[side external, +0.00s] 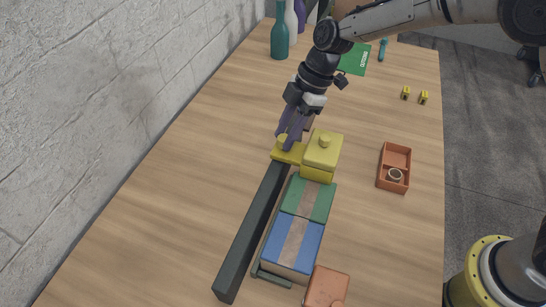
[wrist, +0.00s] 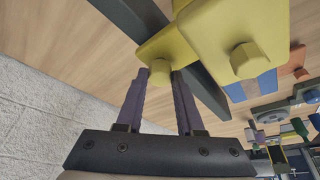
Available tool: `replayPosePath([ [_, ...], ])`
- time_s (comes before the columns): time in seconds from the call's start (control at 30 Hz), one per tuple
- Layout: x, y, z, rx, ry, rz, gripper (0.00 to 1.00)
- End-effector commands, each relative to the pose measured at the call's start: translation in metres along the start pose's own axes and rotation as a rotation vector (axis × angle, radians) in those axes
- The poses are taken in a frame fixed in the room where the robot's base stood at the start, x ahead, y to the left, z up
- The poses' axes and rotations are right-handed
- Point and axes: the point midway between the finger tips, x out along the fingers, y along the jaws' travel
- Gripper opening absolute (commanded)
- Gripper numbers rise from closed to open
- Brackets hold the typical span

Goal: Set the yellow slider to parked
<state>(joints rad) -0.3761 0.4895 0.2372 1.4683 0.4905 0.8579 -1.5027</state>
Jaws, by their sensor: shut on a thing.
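The yellow slider (side external: 278,155) is a flat plate with a round knob, sitting at the far end of a long dark rail (side external: 249,236). In the wrist view the slider (wrist: 181,51) lies across the dark rail (wrist: 205,92), with its knob (wrist: 160,66) between my fingertips. My gripper (side external: 288,138) comes down from the far side and is shut on this knob (side external: 284,142). A taller yellow block (side external: 323,152) with its own knob stands close to the right of the slider. No parked mark can be made out.
Green (side external: 318,200) and blue (side external: 309,240) blocks with tan strips line the rail's right side, and an orange block (side external: 327,287) stands nearest. An orange tray (side external: 394,150) holding a ring is farther right. Bottles (side external: 280,38) stand at the back. Table left of the rail is clear.

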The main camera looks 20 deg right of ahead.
Motion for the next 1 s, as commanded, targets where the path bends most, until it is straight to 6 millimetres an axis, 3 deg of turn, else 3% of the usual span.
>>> replayPosePath([
  [0.2,-0.012,0.031,0.029,0.002,-0.001,0.002,0.00],
  [0.4,-0.018,0.045,0.042,0.000,-0.001,0.001,0.00],
  [0.93,-0.021,0.053,0.049,0.000,-0.004,0.008,0.00],
  [0.97,-0.021,0.053,0.049,0.001,-0.004,0.008,0.40],
  [1.0,-0.021,0.053,0.049,0.001,-0.004,0.009,0.47],
])
